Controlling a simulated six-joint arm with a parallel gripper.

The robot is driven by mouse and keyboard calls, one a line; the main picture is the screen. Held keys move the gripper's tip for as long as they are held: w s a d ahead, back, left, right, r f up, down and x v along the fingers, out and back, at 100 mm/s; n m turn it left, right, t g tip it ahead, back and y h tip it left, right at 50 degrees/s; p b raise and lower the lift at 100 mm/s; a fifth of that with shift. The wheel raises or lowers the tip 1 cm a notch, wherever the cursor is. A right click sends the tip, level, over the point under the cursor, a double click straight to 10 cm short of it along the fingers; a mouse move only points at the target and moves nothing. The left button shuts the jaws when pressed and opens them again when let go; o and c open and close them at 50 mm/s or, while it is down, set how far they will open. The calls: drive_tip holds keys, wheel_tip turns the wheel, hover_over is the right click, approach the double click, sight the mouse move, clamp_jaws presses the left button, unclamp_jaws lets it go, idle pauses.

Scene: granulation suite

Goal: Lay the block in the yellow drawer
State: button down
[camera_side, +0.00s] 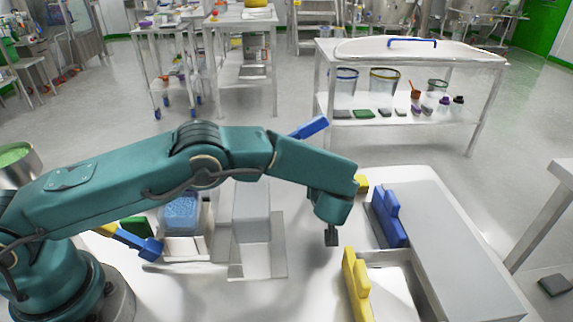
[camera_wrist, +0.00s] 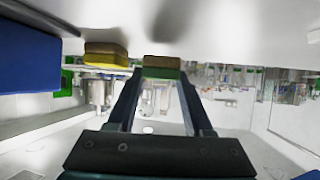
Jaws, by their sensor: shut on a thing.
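My gripper (camera_side: 331,236) hangs down from the wrist, just left of the drawer unit. In the wrist view, my gripper (camera_wrist: 163,74) has its two dark fingers around a small block (camera_wrist: 162,67), which looks brown above and green below. In the side view, the block cannot be told apart from the dark fingertips. The yellow drawer (camera_side: 356,284) is to the right of and nearer the camera than my gripper. It stands open, with part of its pale inside showing. The block is outside it.
A blue drawer front (camera_side: 388,216) stands behind the yellow one, beside the unit's flat grey top (camera_side: 455,255). Pale trays and a tall grey block (camera_side: 252,210) stand left of my gripper.

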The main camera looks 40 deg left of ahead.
drive_tip(key=shift+w+a+f, duration=0.25)
drive_tip(key=shift+w+f, duration=0.15)
drive_tip(key=shift+w, duration=0.05)
drive_tip(key=shift+f, duration=0.2)
drive_tip(key=shift+c, duration=1.5)
unclamp_jaws()
drive_tip(key=v, duration=1.1)
drive_tip(key=shift+a, duration=0.15)
drive_tip(key=shift+s+d+r, duration=0.25)
drive_tip(key=shift+s, duration=0.25)
drive_tip(key=shift+c, duration=1.1)
